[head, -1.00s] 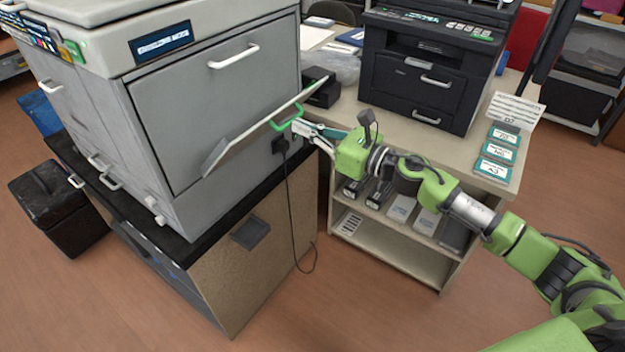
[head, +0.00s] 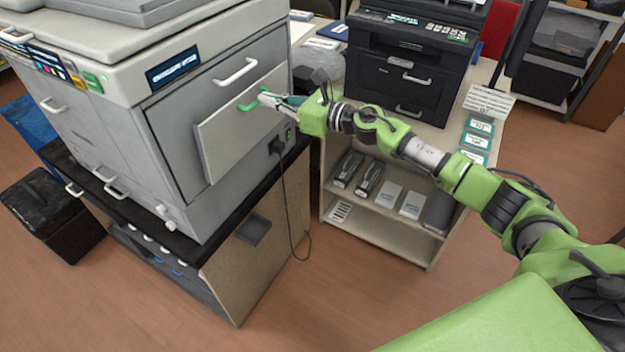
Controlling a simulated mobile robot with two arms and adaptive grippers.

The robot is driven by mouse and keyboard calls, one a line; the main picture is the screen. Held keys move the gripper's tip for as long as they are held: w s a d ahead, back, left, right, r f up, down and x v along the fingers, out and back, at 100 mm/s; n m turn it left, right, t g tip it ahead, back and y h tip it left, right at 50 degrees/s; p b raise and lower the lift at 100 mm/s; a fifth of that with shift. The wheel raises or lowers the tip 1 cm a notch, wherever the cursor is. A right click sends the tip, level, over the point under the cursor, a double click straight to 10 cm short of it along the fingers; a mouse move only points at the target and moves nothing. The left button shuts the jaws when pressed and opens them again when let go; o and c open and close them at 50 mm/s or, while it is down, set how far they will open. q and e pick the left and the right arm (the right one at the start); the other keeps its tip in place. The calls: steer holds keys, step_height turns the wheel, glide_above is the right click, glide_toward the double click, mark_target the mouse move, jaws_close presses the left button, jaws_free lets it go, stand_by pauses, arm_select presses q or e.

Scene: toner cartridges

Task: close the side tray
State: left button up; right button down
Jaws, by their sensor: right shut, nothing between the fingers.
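The side tray (head: 232,138) is a flat grey panel on the side of the large grey copier (head: 178,118). It stands almost upright, close to the copier's side, with its lower left edge slightly off the body. Its green handle (head: 247,105) is near its top edge. My right gripper (head: 268,98) is at the tray's upper right, by the handle, with its fingertips at the panel's outer face. Its fingers are shut with nothing between them. Whether they touch the panel is hard to tell. My left gripper is not in view.
A black printer (head: 405,75) stands on a beige shelf unit (head: 385,225) to the right, with toner boxes on its shelf. A black plug and cord (head: 282,175) hang below the tray. The copier rests on a black-topped cabinet (head: 250,265). The floor in front is clear.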

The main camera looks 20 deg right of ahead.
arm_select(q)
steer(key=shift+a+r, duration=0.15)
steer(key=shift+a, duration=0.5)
arm_select(e)
steer(key=shift+w+a+r, duration=0.4)
steer(key=shift+w+a, duration=0.15)
steer(key=shift+w, duration=0.25)
steer(key=shift+f, duration=0.1)
